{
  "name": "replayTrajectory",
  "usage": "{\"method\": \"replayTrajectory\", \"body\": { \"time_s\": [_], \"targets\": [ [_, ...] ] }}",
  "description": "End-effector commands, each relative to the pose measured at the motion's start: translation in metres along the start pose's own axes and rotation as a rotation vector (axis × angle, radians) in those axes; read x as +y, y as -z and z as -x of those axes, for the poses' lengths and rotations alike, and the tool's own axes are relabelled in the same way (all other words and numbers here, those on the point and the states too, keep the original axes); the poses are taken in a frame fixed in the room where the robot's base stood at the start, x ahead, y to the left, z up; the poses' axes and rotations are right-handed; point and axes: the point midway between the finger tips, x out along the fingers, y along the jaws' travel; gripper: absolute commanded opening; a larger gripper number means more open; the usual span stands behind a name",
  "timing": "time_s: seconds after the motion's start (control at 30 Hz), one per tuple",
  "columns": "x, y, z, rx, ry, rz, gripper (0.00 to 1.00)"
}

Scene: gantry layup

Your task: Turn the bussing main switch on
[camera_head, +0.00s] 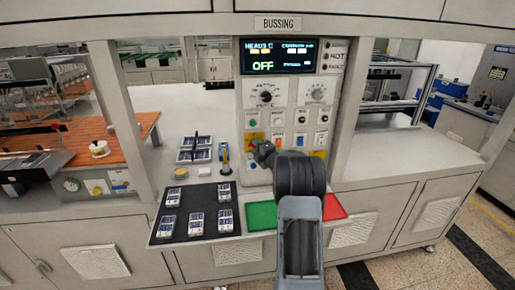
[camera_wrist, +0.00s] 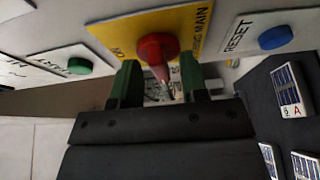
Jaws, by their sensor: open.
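The main switch is a red pointed knob (camera_wrist: 155,52) on a yellow plate (camera_wrist: 112,33) marked MAIN in the wrist view. Its tip points down and slightly right in that view. My gripper (camera_wrist: 160,83) has its two green fingers apart, one on each side of the knob's tip. I cannot tell whether either finger touches it. In the head view my gripper (camera_head: 258,149) is close to the lower left of the control panel (camera_head: 290,80) and hides most of the switch there. The panel's display (camera_head: 279,56) reads OFF.
A green button (camera_wrist: 80,66) and a blue RESET button (camera_wrist: 275,38) flank the switch in the wrist view. Below the panel lie a dark mat (camera_head: 180,228) with several small packs, a green pad (camera_head: 262,215) and a red pad (camera_head: 333,207). Frame posts stand either side.

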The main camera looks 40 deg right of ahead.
Motion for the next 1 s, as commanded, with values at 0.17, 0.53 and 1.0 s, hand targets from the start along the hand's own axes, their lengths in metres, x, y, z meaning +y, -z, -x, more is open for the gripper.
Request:
{"method": "replayTrajectory", "body": {
  "time_s": [0.17,0.53,1.0],
  "targets": [
    [0.0000,0.0000,0.0002,0.000,0.000,0.000,0.35],
    [0.0000,-0.0001,0.0004,0.000,0.000,0.000,0.00],
    [-0.0065,0.0001,0.0005,0.000,-0.039,-0.086,0.00]
  ]
}}
